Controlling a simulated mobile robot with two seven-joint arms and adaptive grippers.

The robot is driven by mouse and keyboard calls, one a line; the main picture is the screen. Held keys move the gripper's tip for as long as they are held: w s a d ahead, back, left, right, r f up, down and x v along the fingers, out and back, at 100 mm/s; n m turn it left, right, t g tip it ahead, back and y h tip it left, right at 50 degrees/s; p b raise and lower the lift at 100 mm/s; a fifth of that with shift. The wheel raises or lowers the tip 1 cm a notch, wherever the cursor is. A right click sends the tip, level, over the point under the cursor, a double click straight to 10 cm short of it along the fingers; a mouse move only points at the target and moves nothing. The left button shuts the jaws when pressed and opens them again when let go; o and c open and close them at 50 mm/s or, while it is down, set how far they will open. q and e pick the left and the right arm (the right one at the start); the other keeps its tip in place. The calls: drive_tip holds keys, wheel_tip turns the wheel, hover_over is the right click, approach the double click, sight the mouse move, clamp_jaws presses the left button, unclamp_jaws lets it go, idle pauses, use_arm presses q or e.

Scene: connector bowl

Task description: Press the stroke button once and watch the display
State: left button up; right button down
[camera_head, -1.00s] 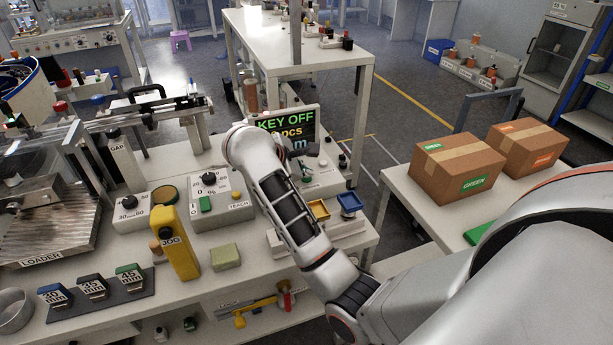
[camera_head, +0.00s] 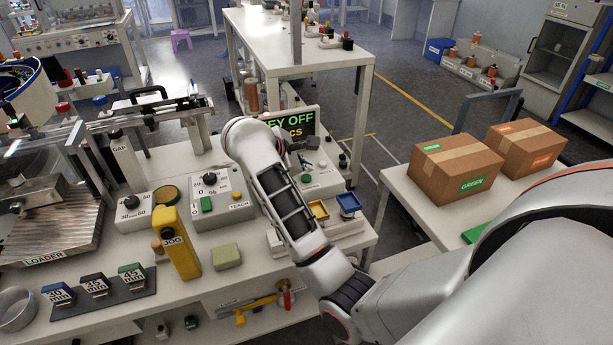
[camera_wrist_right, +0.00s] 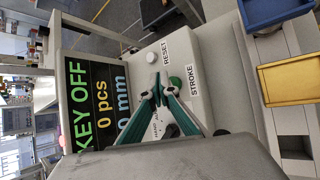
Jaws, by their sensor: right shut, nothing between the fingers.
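The display (camera_head: 298,122) stands behind my right arm in the head view, partly covered by it. In the right wrist view the display (camera_wrist_right: 98,98) reads KEY OFF in green, 0 pcs in yellow and 0 mm in blue. The green stroke button (camera_wrist_right: 175,83) sits on a pale panel beside the STROKE label. My right gripper (camera_wrist_right: 160,82) is shut and empty, its green fingertips close beside the button. I cannot tell whether they touch it. My left gripper is not in view.
A white button (camera_wrist_right: 152,57) sits by the RESET label, near my fingertips. A yellow bin (camera_head: 319,209) and a blue bin (camera_head: 348,202) stand in front of the panel. The yellow JOG pendant (camera_head: 178,243) stands left. Cardboard boxes (camera_head: 455,175) are on the right table.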

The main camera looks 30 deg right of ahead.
sight(306, 179)
drive_tip(key=shift+r+p, duration=1.25)
drive_tip(key=shift+r, duration=1.25)
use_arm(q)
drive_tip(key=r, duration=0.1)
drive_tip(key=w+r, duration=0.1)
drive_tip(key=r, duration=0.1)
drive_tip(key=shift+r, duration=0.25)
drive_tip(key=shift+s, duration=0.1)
use_arm(e)
drive_tip(key=shift+s+f, duration=0.1)
drive_tip(key=shift+f, duration=0.05)
